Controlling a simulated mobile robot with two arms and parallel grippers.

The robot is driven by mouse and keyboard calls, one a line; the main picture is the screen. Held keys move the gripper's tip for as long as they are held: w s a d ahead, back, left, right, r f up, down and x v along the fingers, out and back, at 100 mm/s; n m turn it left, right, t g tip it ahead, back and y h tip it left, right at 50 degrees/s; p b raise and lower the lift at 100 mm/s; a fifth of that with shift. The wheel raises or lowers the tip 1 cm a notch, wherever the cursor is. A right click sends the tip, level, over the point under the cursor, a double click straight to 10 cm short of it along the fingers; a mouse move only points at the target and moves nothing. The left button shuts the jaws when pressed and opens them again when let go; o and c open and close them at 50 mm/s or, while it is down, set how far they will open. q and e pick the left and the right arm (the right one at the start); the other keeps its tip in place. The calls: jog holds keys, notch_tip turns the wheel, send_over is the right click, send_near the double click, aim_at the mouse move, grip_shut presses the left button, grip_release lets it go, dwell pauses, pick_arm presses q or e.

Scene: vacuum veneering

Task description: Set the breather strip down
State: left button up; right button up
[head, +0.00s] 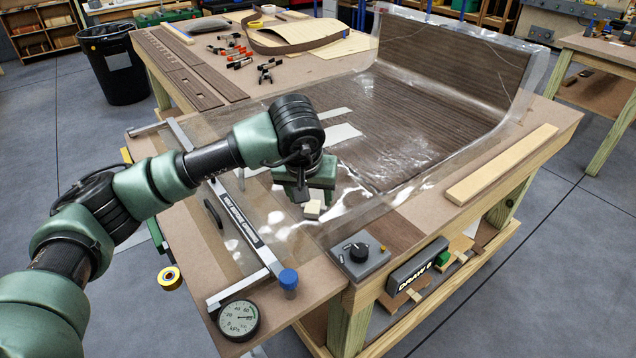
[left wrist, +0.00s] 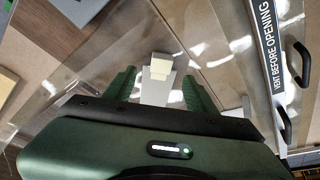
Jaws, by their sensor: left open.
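My left gripper (head: 309,192) is low over the clear film at the near left of the bench, fingers pointing down. In the left wrist view its two green fingers (left wrist: 158,88) stand apart. A small cream block (head: 312,209) shows beside the fingertips; it also shows in the left wrist view (left wrist: 160,66), just beyond a pale strip (left wrist: 154,91) between the fingers. I cannot tell whether either touches a finger. Flat white strips (head: 344,133) lie behind the gripper by the dark veneered panel (head: 410,110). Which piece is the breather strip is unclear. My right gripper is out of view.
A metal bar (head: 238,225) labelled VENT BEFORE OPENING crosses the left end, with a blue cap (head: 288,279) and gauge (head: 239,318) near it. A knob box (head: 358,256) sits at the front edge. A pale batten (head: 503,164) lies at right; clamps (head: 238,62) lie behind.

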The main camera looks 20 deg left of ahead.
aim_at(313, 205)
pick_arm(q)
jog(key=x, duration=0.2)
jog(key=p+x, duration=0.1)
jog(key=x, duration=0.1)
jog(key=shift+w+a+r, duration=0.1)
jog(key=shift+w+a, duration=0.05)
jog(key=shift+w, duration=0.1)
jog(key=shift+w+f, duration=0.3)
jog(key=shift+f, duration=0.35)
jog(key=c, duration=1.2)
grip_shut()
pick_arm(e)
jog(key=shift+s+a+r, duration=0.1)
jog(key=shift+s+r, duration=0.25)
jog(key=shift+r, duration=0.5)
